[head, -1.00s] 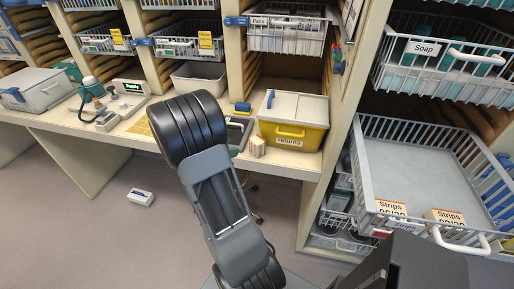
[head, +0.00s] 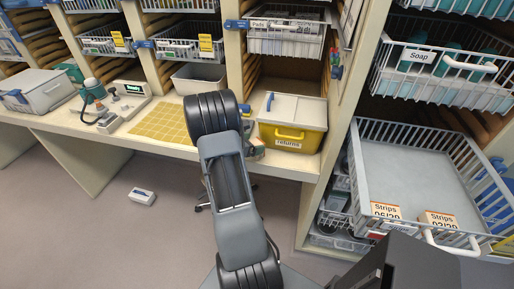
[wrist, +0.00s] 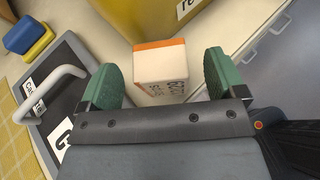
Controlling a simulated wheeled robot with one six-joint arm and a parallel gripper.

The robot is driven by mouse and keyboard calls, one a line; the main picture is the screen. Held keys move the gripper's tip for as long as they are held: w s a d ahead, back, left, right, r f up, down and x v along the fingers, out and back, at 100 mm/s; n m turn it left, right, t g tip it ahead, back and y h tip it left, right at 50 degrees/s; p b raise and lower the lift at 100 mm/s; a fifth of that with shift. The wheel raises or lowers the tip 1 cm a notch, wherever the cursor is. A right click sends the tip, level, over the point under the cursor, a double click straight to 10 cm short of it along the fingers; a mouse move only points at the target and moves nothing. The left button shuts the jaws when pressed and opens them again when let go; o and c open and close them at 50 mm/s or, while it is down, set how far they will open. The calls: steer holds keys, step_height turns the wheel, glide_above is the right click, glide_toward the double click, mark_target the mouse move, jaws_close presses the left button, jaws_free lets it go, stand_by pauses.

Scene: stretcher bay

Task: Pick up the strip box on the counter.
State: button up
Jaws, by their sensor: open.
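The strip box (wrist: 160,66), white with an orange band and printed text, stands on the counter. In the wrist view it lies between the two green finger pads of my gripper (wrist: 163,74), with gaps visible at both sides. My gripper is open and not holding it.
The returns bin stands close behind the box. A dark tray with a grey handle (wrist: 50,92) lies left of it. An open wire drawer (head: 405,165) at right holds two Strips boxes (head: 385,211). A small white box (head: 141,196) lies on the floor.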

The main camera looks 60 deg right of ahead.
steer(key=shift+s+d+f, duration=0.15)
steer(key=shift+d+f, duration=0.05)
steer(key=shift+d, duration=0.3)
steer(key=shift+c, duration=0.2)
steer(key=c, duration=1)
steer(key=shift+o, duration=0.2)
steer(key=shift+r, duration=0.1)
